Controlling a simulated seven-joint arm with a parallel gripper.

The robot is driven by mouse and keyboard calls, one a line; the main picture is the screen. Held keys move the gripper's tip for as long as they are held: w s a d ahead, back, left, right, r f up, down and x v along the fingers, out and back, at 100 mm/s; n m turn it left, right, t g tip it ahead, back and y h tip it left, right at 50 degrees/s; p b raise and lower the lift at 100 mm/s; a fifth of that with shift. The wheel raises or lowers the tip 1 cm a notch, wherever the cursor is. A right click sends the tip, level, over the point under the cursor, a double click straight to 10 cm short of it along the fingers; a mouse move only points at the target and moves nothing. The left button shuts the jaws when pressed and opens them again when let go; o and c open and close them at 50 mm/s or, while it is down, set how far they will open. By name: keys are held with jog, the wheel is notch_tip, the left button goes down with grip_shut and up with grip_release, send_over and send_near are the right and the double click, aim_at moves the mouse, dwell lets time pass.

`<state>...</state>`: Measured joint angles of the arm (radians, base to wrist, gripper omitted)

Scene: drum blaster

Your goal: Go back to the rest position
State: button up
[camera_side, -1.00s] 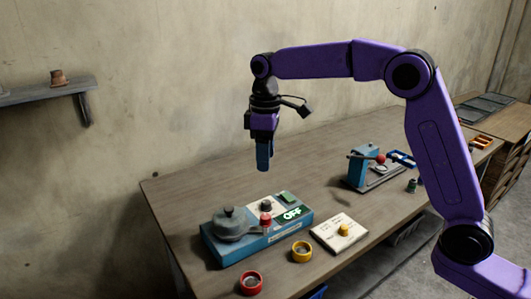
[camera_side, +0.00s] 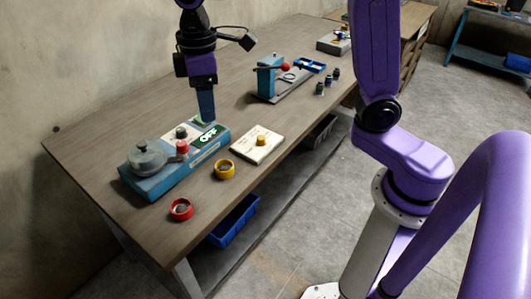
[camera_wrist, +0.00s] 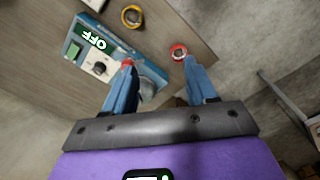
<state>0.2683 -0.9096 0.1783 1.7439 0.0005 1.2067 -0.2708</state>
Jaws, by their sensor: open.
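My gripper (camera_side: 206,110) points straight down above the workbench, in front of the back edge of the blue drum machine in the side view. Its blue fingers are apart in the wrist view (camera_wrist: 158,62), with nothing between them. The blue machine (camera_side: 175,178) has a grey lidded drum (camera_side: 147,158), a dark knob (camera_side: 181,132), a red button (camera_side: 182,147) and a lit OFF sign (camera_side: 209,137). In the wrist view the OFF sign (camera_wrist: 91,38), green button (camera_wrist: 72,50) and knob (camera_wrist: 99,68) show, while my left finger hides part of the machine.
A yellow ring (camera_side: 224,170) and a red ring (camera_side: 181,210) lie in front of the machine. A white plate with a yellow knob (camera_side: 262,140) lies right of it. A blue press with a red ball (camera_side: 285,67) stands farther back. The bench (camera_side: 110,120) is bare at left.

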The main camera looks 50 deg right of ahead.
jog(key=s+d+f, duration=0.2)
jog(key=s+d, duration=0.2)
jog(key=s, duration=0.4)
jog(key=s+d+f+n, duration=0.1)
jog(key=s+d+f, duration=0.1)
jog(key=s, duration=0.6)
jog(key=s+d+f+n, duration=0.1)
jog(key=s+d+f, duration=0.1)
jog(key=s+d, duration=0.3)
jog(key=s, duration=0.3)
jog(key=shift+d+f, duration=0.25)
jog(key=shift+d, duration=0.05)
